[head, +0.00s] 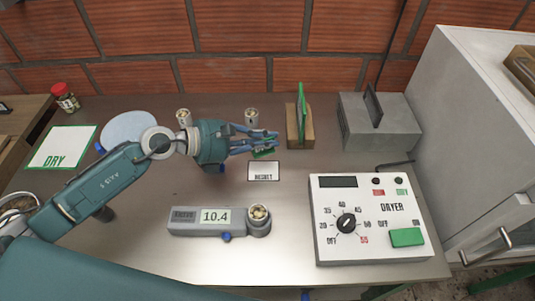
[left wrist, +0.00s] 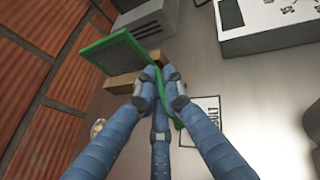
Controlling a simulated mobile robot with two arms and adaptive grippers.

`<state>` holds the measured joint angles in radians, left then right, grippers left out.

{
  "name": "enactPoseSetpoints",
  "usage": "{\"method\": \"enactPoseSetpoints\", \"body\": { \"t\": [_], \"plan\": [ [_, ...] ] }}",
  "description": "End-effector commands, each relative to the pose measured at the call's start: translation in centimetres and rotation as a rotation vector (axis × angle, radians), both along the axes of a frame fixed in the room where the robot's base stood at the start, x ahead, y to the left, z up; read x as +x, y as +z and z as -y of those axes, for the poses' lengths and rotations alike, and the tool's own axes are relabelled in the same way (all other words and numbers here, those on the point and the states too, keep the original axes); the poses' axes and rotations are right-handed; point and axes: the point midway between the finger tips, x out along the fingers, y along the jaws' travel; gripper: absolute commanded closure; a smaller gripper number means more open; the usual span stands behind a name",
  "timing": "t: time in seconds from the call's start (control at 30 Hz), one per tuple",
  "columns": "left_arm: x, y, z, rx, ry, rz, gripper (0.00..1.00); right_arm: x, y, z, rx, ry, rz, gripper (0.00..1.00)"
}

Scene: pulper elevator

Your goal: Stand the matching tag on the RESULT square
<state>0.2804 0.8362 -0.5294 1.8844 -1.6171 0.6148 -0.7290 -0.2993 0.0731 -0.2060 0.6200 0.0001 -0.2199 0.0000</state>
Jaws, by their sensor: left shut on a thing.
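My left gripper (head: 262,144) reaches over the middle of the table with its fingers shut on a thin green tag (head: 263,153). In the left wrist view the green edge of this tag (left wrist: 178,121) shows between the fingers; its face and lettering are hidden. The RESULT square (head: 263,172) is a white, dark-edged card lying flat just below the gripper in the head view; part of it shows in the left wrist view (left wrist: 207,103). Another green-edged tag (head: 301,108) stands upright in a wooden block (head: 291,133) right of the fingers. My right gripper is out of view.
A grey meter (head: 190,229) reading 10.4 holds a cup of beans. A white dryer panel (head: 330,245) stands at the right, a grey box (head: 365,138) behind it. A green-edged DRY mat (head: 40,158) lies at left. Two small cups of beans stand near the back.

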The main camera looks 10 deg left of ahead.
Motion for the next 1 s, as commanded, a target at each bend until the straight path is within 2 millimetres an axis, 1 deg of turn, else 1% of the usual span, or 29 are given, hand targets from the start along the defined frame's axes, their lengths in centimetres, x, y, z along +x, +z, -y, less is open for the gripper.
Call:
{"method": "enactPoseSetpoints", "body": {
  "t": [0.03,0.1,0.2,0.27,0.43,0.5,0.8,0.93,0.97,1.0],
  "plan": [
    [-0.1,-1.0,0.1,-0.003,0.001,-0.004,1.0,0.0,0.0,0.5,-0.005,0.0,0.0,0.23],
    [0.0,-1.8,0.0,-0.001,0.002,-0.001,1.0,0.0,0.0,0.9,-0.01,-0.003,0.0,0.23],
    [0.0,-2.4,0.0,-0.001,0.0,0.0,1.0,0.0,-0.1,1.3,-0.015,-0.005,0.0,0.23],
    [0.0,-3.1,0.0,-0.002,0.001,-0.002,1.0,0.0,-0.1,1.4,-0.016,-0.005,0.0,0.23],
    [0.0,-5.7,0.0,-0.003,0.002,-0.004,1.0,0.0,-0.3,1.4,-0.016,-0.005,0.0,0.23],
    [0.0,-6.4,0.0,-0.002,0.001,-0.001,1.0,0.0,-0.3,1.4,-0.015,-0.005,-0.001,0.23],
    [0.0,-6.7,0.0,0.0,0.0,0.001,1.0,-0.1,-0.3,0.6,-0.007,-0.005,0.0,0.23],
    [0.0,-7.2,0.0,0.0,0.0,0.001,1.0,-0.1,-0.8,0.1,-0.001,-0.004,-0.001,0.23],
    [0.0,-7.0,0.0,0.0,0.0,0.001,0.88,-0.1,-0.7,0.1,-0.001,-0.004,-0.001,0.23],
    [0.0,-7.0,0.0,0.001,0.0,0.001,0.8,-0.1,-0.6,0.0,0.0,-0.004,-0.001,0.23]
  ]
}}
